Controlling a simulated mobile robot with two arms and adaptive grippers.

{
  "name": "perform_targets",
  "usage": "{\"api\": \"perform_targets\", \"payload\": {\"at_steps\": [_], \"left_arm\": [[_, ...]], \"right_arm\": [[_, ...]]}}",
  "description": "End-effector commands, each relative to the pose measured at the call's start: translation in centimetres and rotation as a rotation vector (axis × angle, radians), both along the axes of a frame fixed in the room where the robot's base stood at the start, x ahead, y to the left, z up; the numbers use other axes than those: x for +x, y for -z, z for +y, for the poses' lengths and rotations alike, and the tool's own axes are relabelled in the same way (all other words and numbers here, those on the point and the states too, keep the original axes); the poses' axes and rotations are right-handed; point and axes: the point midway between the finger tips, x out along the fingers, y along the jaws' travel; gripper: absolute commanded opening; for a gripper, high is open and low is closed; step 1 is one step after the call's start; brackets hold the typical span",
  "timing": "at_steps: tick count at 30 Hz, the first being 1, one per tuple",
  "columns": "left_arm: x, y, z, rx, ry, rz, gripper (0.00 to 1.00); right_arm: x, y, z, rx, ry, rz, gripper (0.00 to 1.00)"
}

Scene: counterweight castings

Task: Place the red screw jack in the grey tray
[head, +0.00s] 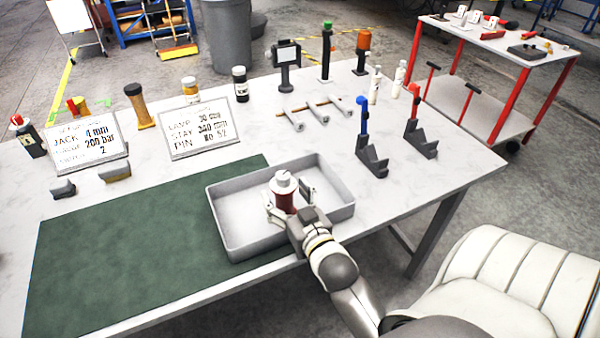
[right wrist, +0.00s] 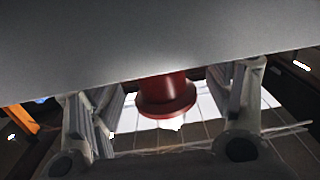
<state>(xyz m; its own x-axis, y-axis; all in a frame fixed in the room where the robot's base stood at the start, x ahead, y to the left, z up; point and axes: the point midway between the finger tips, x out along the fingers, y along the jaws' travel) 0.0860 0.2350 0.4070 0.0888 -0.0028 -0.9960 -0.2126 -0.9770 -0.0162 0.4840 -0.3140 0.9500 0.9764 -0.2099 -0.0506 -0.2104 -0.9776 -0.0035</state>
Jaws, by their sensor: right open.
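The red screw jack (head: 284,201), with a whitish round top, stands upright within the outline of the grey tray (head: 240,208), towards its front middle. Whether its base rests on the tray floor is hidden by my gripper. My right gripper (head: 288,196) reaches in over the tray's front edge. Its fingers are spread on either side of the jack. In the right wrist view the jack's red flange (right wrist: 166,108) shows between the open fingers, with gaps at both sides; a grey surface covers the top of that view. My left gripper is out of view.
A green mat (head: 130,245) lies left of the tray. Two dark stands with blue (head: 372,160) and red (head: 420,140) tops stand to the right. Two signs (head: 200,135), bottles and a row of metal parts (head: 310,110) lie behind. The table's front edge runs below the tray.

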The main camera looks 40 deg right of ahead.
Motion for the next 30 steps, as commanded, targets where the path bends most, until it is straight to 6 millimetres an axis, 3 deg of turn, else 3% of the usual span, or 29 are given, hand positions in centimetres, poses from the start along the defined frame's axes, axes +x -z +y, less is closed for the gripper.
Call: {"api": "perform_targets", "payload": {"at_steps": [9,15,21,30], "left_arm": [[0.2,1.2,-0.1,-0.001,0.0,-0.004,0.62],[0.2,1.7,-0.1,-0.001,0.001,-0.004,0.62],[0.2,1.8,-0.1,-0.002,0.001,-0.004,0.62],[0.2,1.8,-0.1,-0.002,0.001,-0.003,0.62]], "right_arm": [[-6.1,0.0,1.3,0.002,0.0,0.003,0.74],[-8.8,-0.3,1.9,0.0,0.0,0.002,0.74],[-9.9,-0.5,2.1,0.0,0.0,0.0,0.74],[-10.1,-0.6,2.2,0.0,0.0,-0.001,0.74]]}}
